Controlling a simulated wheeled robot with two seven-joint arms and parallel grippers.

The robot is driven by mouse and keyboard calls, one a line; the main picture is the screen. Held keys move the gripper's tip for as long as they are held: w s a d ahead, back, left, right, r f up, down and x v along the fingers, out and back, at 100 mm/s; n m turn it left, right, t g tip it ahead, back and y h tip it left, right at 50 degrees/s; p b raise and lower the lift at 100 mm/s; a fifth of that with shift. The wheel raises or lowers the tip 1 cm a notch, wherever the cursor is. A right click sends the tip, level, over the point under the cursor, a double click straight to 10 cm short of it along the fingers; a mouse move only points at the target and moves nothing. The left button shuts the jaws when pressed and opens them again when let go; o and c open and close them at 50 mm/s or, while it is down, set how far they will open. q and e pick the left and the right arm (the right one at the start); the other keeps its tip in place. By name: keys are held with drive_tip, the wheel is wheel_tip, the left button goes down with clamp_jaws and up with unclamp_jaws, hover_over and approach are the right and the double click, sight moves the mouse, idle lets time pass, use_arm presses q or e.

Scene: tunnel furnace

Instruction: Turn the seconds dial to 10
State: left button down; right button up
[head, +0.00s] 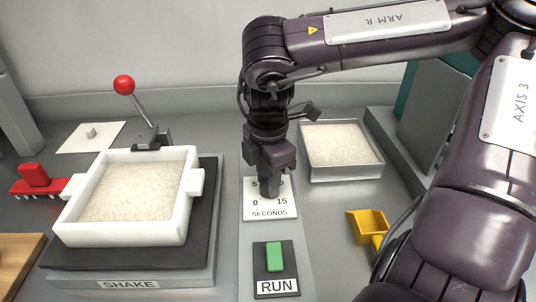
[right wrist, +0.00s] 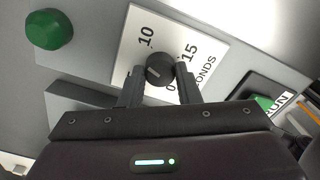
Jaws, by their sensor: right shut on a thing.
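The seconds dial (right wrist: 158,68) is a round black knob on a white plate (head: 286,207) marked SECONDS. My right gripper (head: 269,194) reaches straight down over the plate and hides the knob in the head view. Its two fingers (right wrist: 158,77) are shut on the knob, one on each side. My left gripper is not in view.
A green RUN switch (head: 275,257) sits just in front of the plate. A white frame (head: 122,238) of pale grains stands left on the SHAKE plate, near a red-knobbed lever (head: 124,85). A metal tray (head: 345,178) and yellow scoop (head: 367,222) are right. A green button (right wrist: 50,30) is beyond the dial.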

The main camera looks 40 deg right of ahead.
drive_tip(key=shift+w+m, duration=0.1)
drive_tip(key=shift+m, duration=0.8)
drive_tip(key=shift+m+b, duration=0.4)
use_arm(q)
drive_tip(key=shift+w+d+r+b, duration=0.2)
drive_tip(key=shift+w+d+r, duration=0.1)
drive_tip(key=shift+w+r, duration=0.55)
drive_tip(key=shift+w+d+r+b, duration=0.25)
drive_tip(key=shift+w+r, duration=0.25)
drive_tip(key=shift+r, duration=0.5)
use_arm(e)
drive_tip(key=shift+r+m, duration=0.1)
drive_tip(key=shift+m, duration=1.2)
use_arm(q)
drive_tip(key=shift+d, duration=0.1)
use_arm(e)
drive_tip(key=o, duration=1)
drive_tip(key=shift+r, duration=0.15)
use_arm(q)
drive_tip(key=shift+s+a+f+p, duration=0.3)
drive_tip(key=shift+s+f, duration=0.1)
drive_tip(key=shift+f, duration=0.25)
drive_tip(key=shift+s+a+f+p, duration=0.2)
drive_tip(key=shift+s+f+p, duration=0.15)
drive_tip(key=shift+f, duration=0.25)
use_arm(e)
wheel_tip(320, 180, up, 8)
drive_tip(key=shift+f, duration=0.25)
